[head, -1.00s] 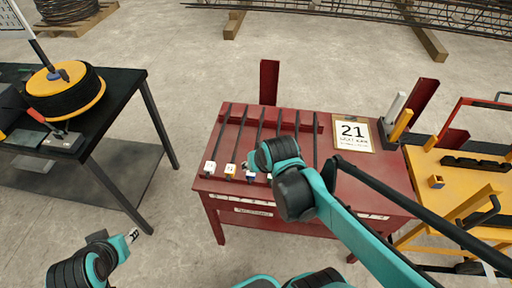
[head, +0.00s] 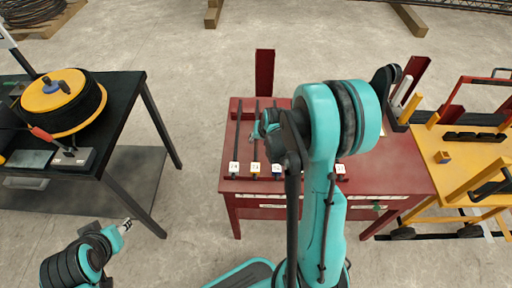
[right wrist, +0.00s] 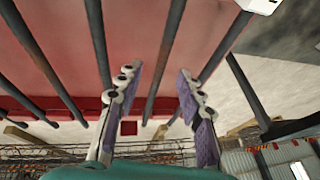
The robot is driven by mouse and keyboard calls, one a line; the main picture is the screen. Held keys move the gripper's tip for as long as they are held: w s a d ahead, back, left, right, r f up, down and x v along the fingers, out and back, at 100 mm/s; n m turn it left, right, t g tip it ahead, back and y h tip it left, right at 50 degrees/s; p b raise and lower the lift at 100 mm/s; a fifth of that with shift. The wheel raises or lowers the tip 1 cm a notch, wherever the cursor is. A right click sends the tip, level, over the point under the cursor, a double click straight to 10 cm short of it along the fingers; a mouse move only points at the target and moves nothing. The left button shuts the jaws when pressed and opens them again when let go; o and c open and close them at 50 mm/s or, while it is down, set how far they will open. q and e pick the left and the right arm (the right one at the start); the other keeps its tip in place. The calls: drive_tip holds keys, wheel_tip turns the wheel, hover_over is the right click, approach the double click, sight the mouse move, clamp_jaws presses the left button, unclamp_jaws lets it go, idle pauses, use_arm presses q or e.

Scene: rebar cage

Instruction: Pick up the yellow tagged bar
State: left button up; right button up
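Several dark bars lie side by side on the red table (head: 400,160), their tagged ends toward me. My right gripper (head: 266,124) is over the bars near the yellow one; my arm hides part of the row. In the right wrist view the right gripper (right wrist: 157,95) is open, its purple-padded fingers apart, with a dark bar showing between them; its tag is not visible there. My left gripper (head: 126,226) is low at left, too small to judge.
A black table (head: 128,95) with a yellow-and-black spool (head: 62,100) and a grey box (head: 74,160) stands at left. A yellow cart (head: 445,182) stands at right. Bare concrete floor lies between the black and red tables.

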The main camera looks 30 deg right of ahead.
sight(256, 143)
drive_tip(key=b+x, duration=0.1)
drive_tip(key=x, duration=0.3)
drive_tip(key=shift+a, duration=0.1)
drive_tip(key=shift+r, duration=0.1)
drive_tip(key=shift+c, duration=1.3)
clamp_jaws()
drive_tip(key=shift+r, duration=0.1)
